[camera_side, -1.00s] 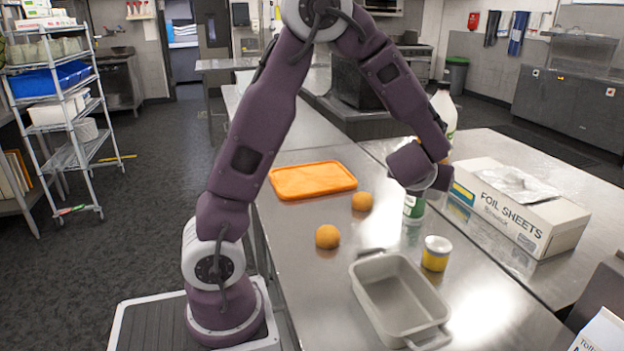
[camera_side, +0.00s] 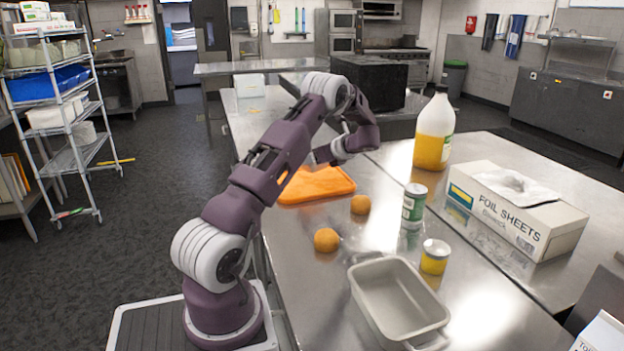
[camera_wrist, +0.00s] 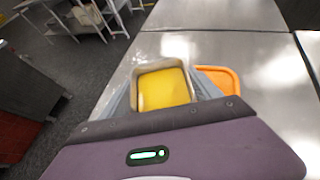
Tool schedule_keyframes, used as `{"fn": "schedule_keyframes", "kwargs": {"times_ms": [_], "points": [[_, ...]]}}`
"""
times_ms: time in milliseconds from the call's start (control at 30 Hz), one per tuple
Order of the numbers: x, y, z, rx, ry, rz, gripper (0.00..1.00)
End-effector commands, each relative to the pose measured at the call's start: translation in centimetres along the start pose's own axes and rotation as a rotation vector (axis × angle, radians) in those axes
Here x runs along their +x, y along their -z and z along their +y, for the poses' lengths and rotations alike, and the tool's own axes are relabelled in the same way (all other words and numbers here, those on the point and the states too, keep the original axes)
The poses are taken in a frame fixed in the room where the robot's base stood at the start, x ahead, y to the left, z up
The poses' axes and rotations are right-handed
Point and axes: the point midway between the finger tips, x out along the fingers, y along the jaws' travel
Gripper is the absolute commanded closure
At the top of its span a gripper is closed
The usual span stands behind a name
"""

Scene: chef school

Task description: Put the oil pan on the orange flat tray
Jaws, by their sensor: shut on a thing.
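A metal pan holding yellow oil (camera_wrist: 165,88) sits between the fingers of my gripper (camera_wrist: 165,98) in the wrist view. My gripper is shut on it. The orange flat tray (camera_side: 318,186) lies on the steel counter in the side view, partly covered by my arm. A corner of the tray also shows in the wrist view (camera_wrist: 222,76), just right of the pan. I cannot tell how high the pan is above the counter.
An empty grey pan (camera_side: 400,300), two oranges (camera_side: 327,240), a green-labelled can (camera_side: 414,205) and a yellow can (camera_side: 435,257) stand nearer on the counter. An oil jug (camera_side: 434,135) and a foil box (camera_side: 517,210) stand at right.

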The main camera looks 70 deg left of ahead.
Motion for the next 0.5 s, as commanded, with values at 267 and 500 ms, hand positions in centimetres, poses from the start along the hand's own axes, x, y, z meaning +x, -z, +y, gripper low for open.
{"fn": "schedule_keyframes", "kwargs": {"times_ms": [267,500], "points": [[1.9,3.6,0.0,0.002,0.001,-0.002,0.94],[2.8,5.2,-0.1,-0.001,0.004,-0.003,0.94]]}}
